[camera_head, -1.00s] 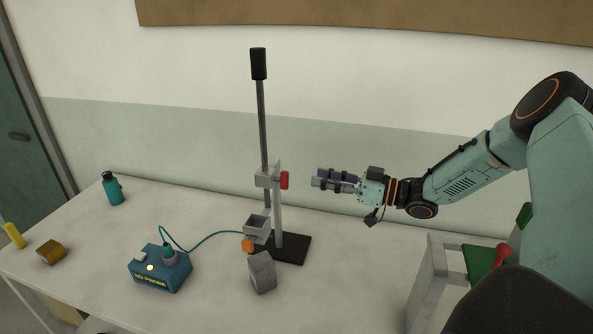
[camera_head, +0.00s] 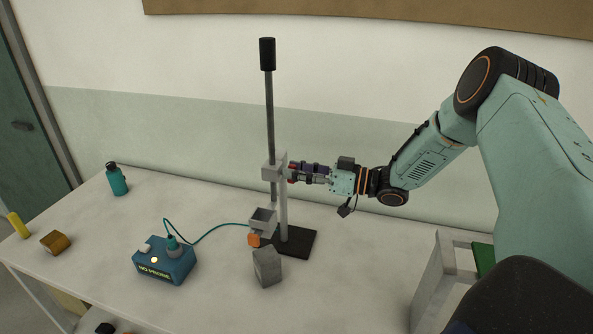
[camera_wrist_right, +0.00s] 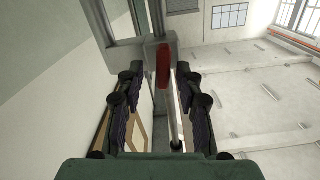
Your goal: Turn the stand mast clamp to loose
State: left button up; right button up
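The stand mast (camera_head: 270,120) is a grey rod with a black top, rising upright from a dark base plate (camera_head: 300,243). Its grey clamp block (camera_head: 271,172) sits partway up and carries a small red handle (camera_head: 291,173), mostly covered by my right gripper (camera_head: 296,172). In the right wrist view the red handle (camera_wrist_right: 163,66) stands upright against the grey clamp block (camera_wrist_right: 154,45). My right gripper's two fingers (camera_wrist_right: 164,82) are open, one either side of the handle, with gaps showing. My left gripper is out of view.
A grey block (camera_head: 267,267) stands in front of the base. A teal bottle (camera_head: 117,180), a brown block (camera_head: 55,242) and a yellow object (camera_head: 18,224) are at left. A grey frame (camera_head: 437,280) stands at right.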

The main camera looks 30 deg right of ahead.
jog(key=shift+s+d+r, duration=0.1)
jog(key=shift+s+r, duration=0.2)
jog(key=shift+s, duration=0.25)
jog(key=shift+w+a+f, duration=0.25)
jog(key=shift+w+f, duration=0.05)
jog(key=shift+w, duration=0.4)
jog(key=c, duration=0.4)
jog(key=shift+c, duration=0.7)
jog(key=shift+s+d+r, duration=0.15)
jog(key=shift+s, duration=0.2)
grip_shut()
